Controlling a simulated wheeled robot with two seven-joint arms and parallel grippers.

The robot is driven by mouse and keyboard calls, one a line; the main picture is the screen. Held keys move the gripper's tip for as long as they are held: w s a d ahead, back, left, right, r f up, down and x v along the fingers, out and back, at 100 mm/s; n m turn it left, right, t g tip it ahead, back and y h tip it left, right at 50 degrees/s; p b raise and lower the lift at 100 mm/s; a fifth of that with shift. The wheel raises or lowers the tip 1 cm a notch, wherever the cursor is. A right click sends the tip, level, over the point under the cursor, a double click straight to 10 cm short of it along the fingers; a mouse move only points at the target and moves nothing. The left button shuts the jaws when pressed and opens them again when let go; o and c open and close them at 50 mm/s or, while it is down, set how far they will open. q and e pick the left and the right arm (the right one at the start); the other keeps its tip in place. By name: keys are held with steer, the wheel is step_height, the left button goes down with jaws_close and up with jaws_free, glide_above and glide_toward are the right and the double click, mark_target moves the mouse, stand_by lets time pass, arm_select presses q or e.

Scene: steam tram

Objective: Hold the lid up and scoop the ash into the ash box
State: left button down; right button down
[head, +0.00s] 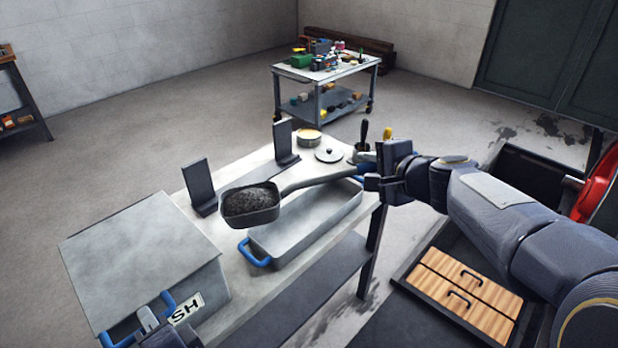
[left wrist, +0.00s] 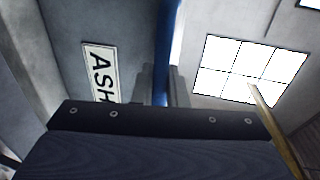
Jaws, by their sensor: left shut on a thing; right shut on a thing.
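The ash box (head: 205,285) is a grey metal box at the lower left, its label partly hidden by my left arm. The label (left wrist: 99,72) reads ASH in the left wrist view. Its grey lid (head: 140,250) lies over the top; I see no clear gap. My left gripper (head: 148,318) is shut on the blue lid handle (head: 166,299), which also shows as a blue bar (left wrist: 163,50) between the fingers. My right gripper (head: 371,174) is shut on the handle of the scoop (head: 310,181). The scoop's pan holds dark ash (head: 250,201) and hangs above the bench, right of the box.
A grey tray (head: 275,243) with blue handles sits on the bench below the scoop. Two dark upright plates (head: 200,186) (head: 284,142), a round tin (head: 308,138) and a round lid (head: 329,155) stand along the bench. A cluttered trolley (head: 325,69) is farther back.

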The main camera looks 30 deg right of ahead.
arm_select(q)
steer(key=shift+r, duration=0.2)
steer(key=w+a+r+g+h, duration=0.1)
steer(key=w+r+g, duration=0.2)
steer(key=r, duration=0.6)
steer(key=w+a+r+g+h, duration=0.1)
steer(key=w+r+g, duration=0.25)
steer(key=r, duration=0.55)
steer(key=w+a+r+g, duration=0.2)
steer(key=w+a+r, duration=0.2)
steer(key=w+r, duration=0.6)
steer(key=shift+w+h, duration=0.4)
steer(key=shift+w, duration=0.7)
arm_select(e)
steer(key=shift+w+a, duration=0.1)
